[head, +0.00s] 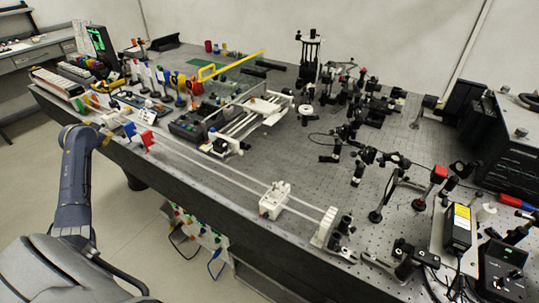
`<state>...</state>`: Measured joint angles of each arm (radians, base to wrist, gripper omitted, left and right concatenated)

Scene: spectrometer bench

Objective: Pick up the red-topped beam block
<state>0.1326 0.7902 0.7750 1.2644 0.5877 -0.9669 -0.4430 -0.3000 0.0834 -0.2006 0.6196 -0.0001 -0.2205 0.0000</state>
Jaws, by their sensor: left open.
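The red-topped beam block (439,173) stands upright on a post at the right part of the optical bench, its red cap facing up. Nothing covers its top. My left gripper (124,126) is at the left front edge of the bench, far from the beam block. It is small in the picture; it is open, and I see nothing held in it. Small red pieces (147,139) stand close to its right. My right gripper is not in view.
White rails (230,176) run along the front of the bench to a white carriage (273,200). Dark optics mounts (362,155) crowd the area left of the beam block. A black box with a yellow label (460,226) stands in front of it. Bare perforated bench top (290,150) lies mid-bench.

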